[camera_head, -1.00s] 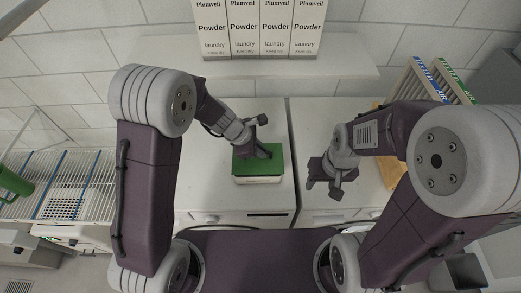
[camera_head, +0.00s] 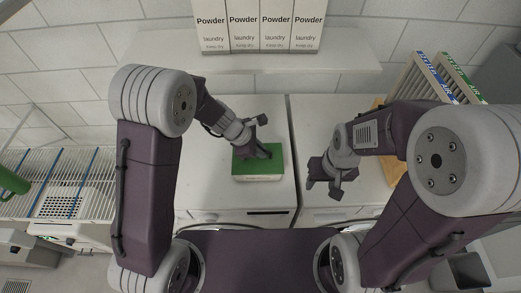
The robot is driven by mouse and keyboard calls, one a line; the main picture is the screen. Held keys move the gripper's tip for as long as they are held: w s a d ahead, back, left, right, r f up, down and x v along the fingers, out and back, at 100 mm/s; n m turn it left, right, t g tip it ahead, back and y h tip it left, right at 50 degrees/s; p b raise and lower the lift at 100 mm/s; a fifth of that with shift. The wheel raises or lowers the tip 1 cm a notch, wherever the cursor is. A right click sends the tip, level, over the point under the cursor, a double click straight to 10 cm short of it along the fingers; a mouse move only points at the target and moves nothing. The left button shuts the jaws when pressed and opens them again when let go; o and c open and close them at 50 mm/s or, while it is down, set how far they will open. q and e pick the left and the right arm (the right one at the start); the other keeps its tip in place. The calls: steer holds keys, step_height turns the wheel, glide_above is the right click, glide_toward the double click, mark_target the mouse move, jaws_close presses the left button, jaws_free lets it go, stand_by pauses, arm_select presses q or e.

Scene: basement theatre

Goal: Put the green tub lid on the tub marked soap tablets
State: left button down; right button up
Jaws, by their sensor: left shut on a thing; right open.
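The green tub lid (camera_head: 244,167) shows as a flat green rectangle on top of a pale tub (camera_head: 258,179) on the left white machine top. I cannot tell from this view whether the lid is fully seated, and no marking on the tub can be read. My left gripper (camera_head: 262,152) is at the lid's upper right part, shut on it, and hides part of it. My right gripper (camera_head: 327,186) is open and empty above the right white machine top, to the right of the tub.
Several white powder boxes (camera_head: 275,27) stand on a shelf (camera_head: 170,56) behind the machines. Slatted filter-like panels (camera_head: 432,80) stand at the right near a wooden piece (camera_head: 393,168). A wire drying rack (camera_head: 95,185) is at the left. The left machine top (camera_head: 205,178) is clear around the tub.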

mark_target(249, 163)
arm_select(q)
steer(key=c, duration=1.4)
jaws_free()
steer(key=shift+c, duration=0.2)
steer(key=p+v, duration=0.2)
steer(key=v, duration=0.7)
